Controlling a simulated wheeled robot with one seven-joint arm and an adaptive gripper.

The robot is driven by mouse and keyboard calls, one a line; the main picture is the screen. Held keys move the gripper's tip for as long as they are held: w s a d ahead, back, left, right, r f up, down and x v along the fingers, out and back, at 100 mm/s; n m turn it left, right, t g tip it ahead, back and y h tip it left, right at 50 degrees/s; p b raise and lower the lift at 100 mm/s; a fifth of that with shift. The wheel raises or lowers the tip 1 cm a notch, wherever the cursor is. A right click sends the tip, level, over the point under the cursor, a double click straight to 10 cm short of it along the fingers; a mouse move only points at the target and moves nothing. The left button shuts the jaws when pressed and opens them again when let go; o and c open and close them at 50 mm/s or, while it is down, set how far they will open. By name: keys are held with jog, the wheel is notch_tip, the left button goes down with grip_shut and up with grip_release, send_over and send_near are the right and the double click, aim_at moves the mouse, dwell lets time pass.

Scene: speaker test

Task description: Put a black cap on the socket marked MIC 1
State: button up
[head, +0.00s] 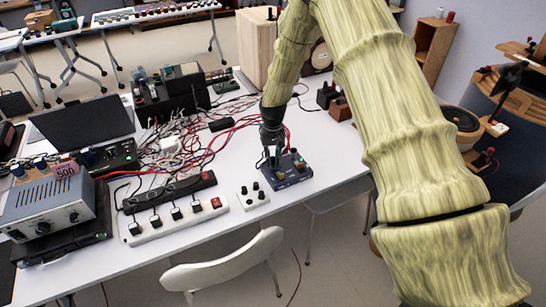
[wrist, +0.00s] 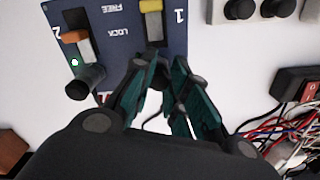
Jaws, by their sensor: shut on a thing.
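The dark blue box (head: 292,178) stands near the table's front edge; in the wrist view its face (wrist: 115,15) reads upside down, with FREE, LOCK, 1 and 2. A yellow lever (wrist: 151,6) is beside the 1, an orange lever (wrist: 75,37) beside the 2. A black round piece (wrist: 84,84) stands out on the 2 side. My gripper (wrist: 163,62) is shut at the box's edge on the 1 side, below the yellow lever. It holds a small dark piece, likely a black cap, mostly hidden by the fingers. I cannot tell whether it is seated on the socket.
A white block (head: 253,200) with several black caps stands left of the box. A white power strip (head: 158,227) and a grey power supply (head: 47,205) lie farther left. Red and black cables (head: 213,143) tangle behind. A white chair (head: 225,262) stands before the table.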

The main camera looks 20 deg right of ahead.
jog(key=shift+f, duration=0.35)
jog(key=o, duration=0.8)
jog(key=shift+c, duration=0.2)
jog(key=shift+r, duration=0.1)
jog(key=shift+r+p, duration=2.2)
jog(key=shift+r, duration=1.5)
